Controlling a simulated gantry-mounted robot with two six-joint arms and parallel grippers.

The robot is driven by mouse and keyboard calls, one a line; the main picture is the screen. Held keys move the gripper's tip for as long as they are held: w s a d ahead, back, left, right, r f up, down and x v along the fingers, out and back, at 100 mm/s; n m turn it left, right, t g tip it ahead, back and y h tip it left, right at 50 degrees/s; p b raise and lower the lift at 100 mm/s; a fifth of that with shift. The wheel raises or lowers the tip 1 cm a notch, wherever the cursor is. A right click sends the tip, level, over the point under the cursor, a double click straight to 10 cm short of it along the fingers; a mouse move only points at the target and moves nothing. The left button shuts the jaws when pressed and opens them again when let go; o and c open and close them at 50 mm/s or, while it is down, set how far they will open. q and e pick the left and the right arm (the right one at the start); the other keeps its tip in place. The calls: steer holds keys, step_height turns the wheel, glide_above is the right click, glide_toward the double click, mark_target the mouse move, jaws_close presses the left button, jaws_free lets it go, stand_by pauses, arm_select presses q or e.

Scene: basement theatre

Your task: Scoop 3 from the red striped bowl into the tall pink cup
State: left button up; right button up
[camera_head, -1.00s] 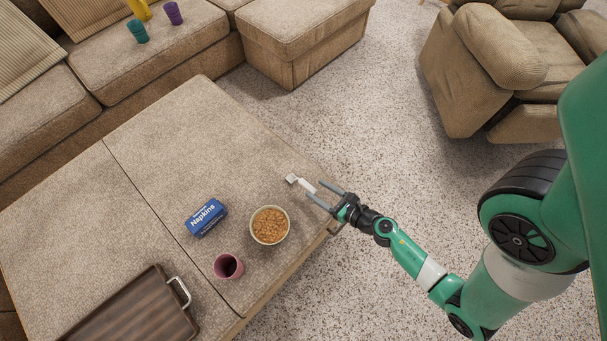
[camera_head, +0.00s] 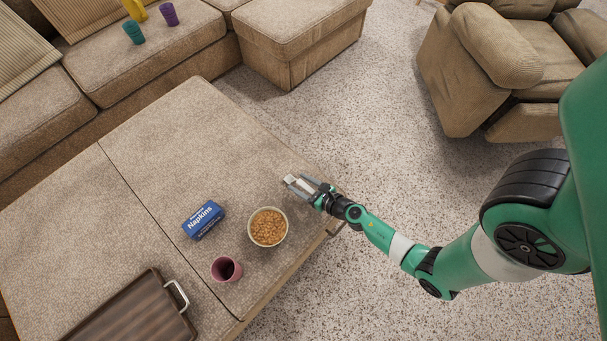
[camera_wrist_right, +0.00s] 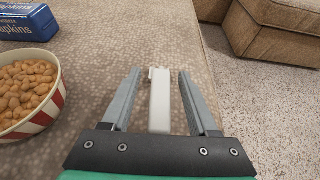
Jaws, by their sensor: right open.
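The red striped bowl (camera_head: 285,228), full of small orange-brown pieces, stands on the upholstered table. It also shows at the left of the right wrist view (camera_wrist_right: 50,104). The tall pink cup (camera_head: 226,269) stands upright, left of and nearer than the bowl; its inside looks dark. A white scoop (camera_head: 291,180) lies near the table's right edge. In the right wrist view its white handle (camera_wrist_right: 160,103) lies between the fingers, with a gap on each side. My right gripper (camera_head: 304,186) is open around the scoop. My left gripper is not in view.
A blue napkins box (camera_head: 203,220) lies left of the bowl. A dark wooden tray (camera_head: 130,318) with a metal handle sits at the table's front left. Teal (camera_head: 134,33) and purple (camera_head: 169,14) cups stand on the sofa. The table's far middle is clear.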

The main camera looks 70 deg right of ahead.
steer(key=shift+x, duration=1)
jaws_close()
